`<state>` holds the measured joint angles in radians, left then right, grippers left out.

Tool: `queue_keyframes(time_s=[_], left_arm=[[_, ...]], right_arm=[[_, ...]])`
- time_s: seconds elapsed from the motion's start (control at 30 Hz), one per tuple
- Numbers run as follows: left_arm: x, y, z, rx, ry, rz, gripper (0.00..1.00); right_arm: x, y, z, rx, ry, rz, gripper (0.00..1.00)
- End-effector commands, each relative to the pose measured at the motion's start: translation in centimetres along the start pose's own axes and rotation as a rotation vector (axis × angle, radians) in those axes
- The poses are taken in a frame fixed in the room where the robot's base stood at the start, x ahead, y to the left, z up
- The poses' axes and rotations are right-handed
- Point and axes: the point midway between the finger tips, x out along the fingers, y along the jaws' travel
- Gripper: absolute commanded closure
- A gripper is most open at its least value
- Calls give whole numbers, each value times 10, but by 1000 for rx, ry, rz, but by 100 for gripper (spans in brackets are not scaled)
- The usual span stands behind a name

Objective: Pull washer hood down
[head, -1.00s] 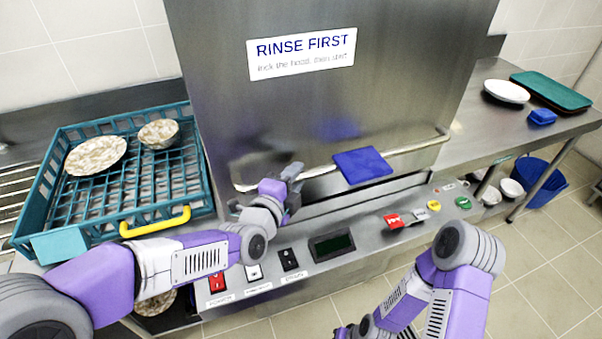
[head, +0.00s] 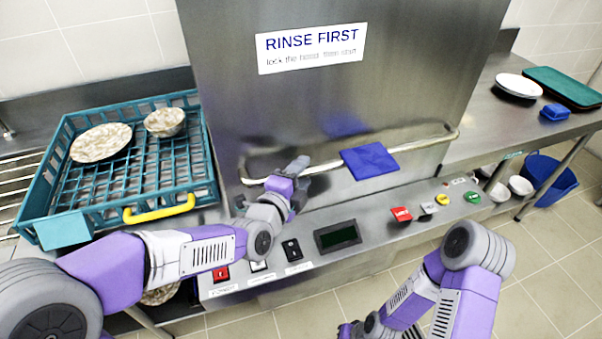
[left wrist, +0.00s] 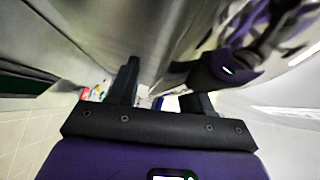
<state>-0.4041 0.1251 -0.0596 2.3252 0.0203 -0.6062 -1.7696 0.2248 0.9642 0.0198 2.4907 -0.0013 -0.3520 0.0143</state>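The steel washer hood (head: 420,75) bears a white "RINSE FIRST" label. Its curved handle bar (head: 420,142) runs across the hood's lower front, above the control panel. My left gripper (head: 302,165) is at the left part of this bar, its tip overlapping the bar in the head view. In the left wrist view its two dark fingers (left wrist: 165,80) stand apart, with a gap showing between them. Shiny metal lies close by there; I cannot tell whether the bar is between the fingers. My right arm reaches down at the lower right; its fingers are out of frame.
A blue cloth (head: 369,161) hangs over the bar, right of my left gripper. The control panel (head: 300,282) with switches and buttons juts out below. A teal rack (head: 60,198) with dishes stands left. A plate, trays and a blue item occupy the right counter (head: 480,128).

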Motion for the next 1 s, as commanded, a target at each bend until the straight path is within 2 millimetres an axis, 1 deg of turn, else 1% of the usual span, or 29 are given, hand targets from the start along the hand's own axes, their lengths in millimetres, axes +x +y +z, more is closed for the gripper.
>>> queue_keyframes(time_s=[0.17,0.27,0.4,0.5,0.6,0.77,1.0], left_arm=[[-6,-3,0,0,0,-5,50],[-19,-4,0,0,0,-5,50],[-43,-4,0,0,0,-5,50],[-57,-2,0,0,0,-4,50],[-68,-2,0,0,0,-2,50],[-75,0,0,0,0,0,50],[-76,0,0,0,0,0,50]], right_arm=[[-2,-1,0,0,0,0,100],[-5,-2,0,0,0,0,100],[-10,-4,0,0,0,0,100],[-12,-5,1,0,0,0,100],[-13,-5,1,0,0,0,100],[-14,-5,1,0,0,0,100],[-13,-5,1,0,0,0,100]])
